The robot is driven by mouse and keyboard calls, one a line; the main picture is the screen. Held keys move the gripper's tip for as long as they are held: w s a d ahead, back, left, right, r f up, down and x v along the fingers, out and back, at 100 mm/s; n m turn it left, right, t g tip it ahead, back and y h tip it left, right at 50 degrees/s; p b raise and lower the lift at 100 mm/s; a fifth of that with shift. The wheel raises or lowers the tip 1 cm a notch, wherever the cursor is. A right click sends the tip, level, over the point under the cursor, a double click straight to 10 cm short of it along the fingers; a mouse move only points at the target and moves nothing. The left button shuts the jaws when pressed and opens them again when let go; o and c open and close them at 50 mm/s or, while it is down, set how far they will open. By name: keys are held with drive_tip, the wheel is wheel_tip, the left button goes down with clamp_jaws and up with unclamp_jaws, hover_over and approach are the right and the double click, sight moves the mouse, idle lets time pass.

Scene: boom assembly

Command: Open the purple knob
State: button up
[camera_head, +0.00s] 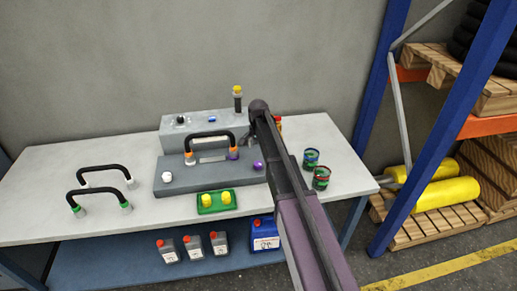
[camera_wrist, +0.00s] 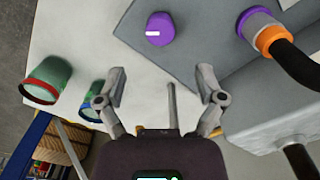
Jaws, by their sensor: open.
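The purple knob (camera_head: 257,165) sits on the right part of the dark grey plate (camera_head: 175,183) on the workbench. In the wrist view the purple knob (camera_wrist: 160,29) is round, with a white mark on its face. It lies at the top centre, ahead of and between my fingers. My gripper (camera_wrist: 161,78) is open, with nothing between its fingertips, and apart from the knob. In the head view my arm hides most of the gripper, which is behind and left of the arm's end.
A black handle (camera_head: 210,133) with orange and purple collars stands beside the knob; its collar end (camera_wrist: 262,32) shows at the wrist view's upper right. A grey box (camera_head: 175,141) is behind. A green tray (camera_head: 216,211) with yellow knobs is in front. Two cans (camera_head: 321,178) stand right.

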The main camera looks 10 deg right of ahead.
drive_tip(key=shift+r+p, duration=2.35)
drive_tip(key=shift+r, duration=0.35)
drive_tip(key=s+f+n+b, duration=0.2)
drive_tip(key=s+n, duration=0.2)
drive_tip(key=s, duration=1)
drive_tip(key=s+f+n+b, duration=0.2)
drive_tip(key=s+n, duration=0.2)
drive_tip(key=s, duration=1)
drive_tip(key=shift+s+d+n, duration=0.15)
drive_tip(key=shift+s+n, duration=0.1)
drive_tip(key=shift+n, duration=0.15)
drive_tip(key=shift+f, duration=0.1)
drive_tip(key=shift+s, duration=0.35)
